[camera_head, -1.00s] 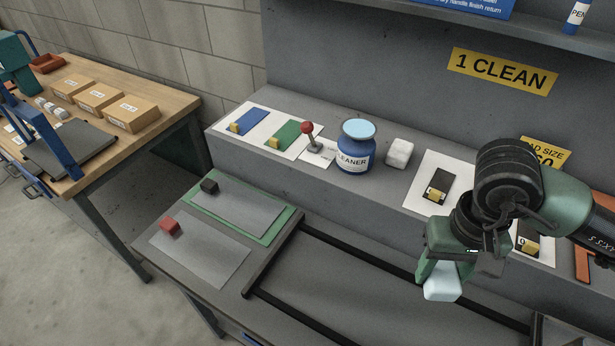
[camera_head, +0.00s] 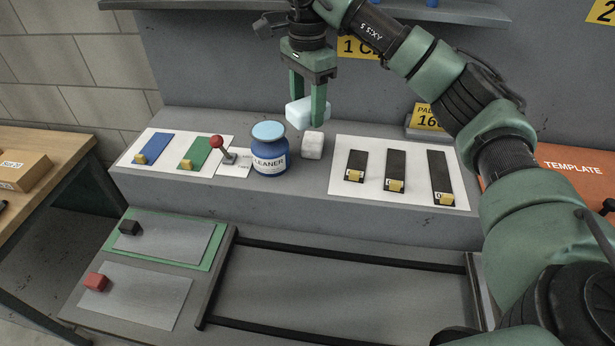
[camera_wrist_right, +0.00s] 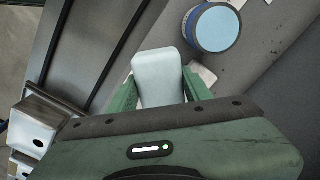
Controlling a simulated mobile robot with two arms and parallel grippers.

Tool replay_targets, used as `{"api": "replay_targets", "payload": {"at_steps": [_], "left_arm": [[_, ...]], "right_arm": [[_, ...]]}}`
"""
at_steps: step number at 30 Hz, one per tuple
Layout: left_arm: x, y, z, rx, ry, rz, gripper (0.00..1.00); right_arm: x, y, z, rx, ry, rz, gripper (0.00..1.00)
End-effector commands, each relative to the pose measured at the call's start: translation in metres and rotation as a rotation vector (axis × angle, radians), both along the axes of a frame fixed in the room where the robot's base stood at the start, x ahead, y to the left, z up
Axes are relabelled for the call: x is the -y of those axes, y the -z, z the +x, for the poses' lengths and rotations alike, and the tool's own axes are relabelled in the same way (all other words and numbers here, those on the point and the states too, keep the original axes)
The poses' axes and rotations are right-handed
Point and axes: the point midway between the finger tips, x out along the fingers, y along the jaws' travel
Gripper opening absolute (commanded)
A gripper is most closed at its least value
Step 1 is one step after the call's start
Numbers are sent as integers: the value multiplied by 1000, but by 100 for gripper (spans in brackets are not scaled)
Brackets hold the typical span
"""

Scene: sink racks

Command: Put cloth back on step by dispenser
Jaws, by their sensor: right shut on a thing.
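My right gripper (camera_head: 308,108) is shut on a pale blue-white folded cloth (camera_head: 298,113). It holds the cloth above the grey step (camera_head: 210,210), just right of the dispenser. The cloth also shows between the fingers in the right wrist view (camera_wrist_right: 158,78). The dispenser is a blue jar (camera_head: 270,158) labelled CLEANER with a light blue lid; its lid also shows in the right wrist view (camera_wrist_right: 215,28). A white speckled block (camera_head: 312,146) stands on the step right of the jar, below the held cloth. My left gripper is not in view.
A red-knobbed lever (camera_head: 218,144) stands left of the jar. White sheets with blue, green and black strips (camera_head: 396,165) lie on the step. Grey plates with black and red blocks (camera_head: 96,282) lie lower left. A shelf (camera_head: 440,10) overhangs behind.

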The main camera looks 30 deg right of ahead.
Motion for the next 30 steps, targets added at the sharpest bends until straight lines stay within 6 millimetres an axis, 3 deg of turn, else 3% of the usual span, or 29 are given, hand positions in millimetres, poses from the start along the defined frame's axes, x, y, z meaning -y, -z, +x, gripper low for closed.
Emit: {"api": "replay_targets", "payload": {"at_steps": [3, 15, 23, 30], "left_arm": [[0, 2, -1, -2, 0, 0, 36], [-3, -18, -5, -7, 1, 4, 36], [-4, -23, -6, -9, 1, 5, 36], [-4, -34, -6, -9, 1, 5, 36]], "right_arm": [[-1, 34, -2, -8, -5, 2, 12], [0, 125, -2, -4, -4, 0, 12], [0, 147, -1, -3, -5, 1, 12], [-1, 180, -1, -4, -6, 0, 12]]}}
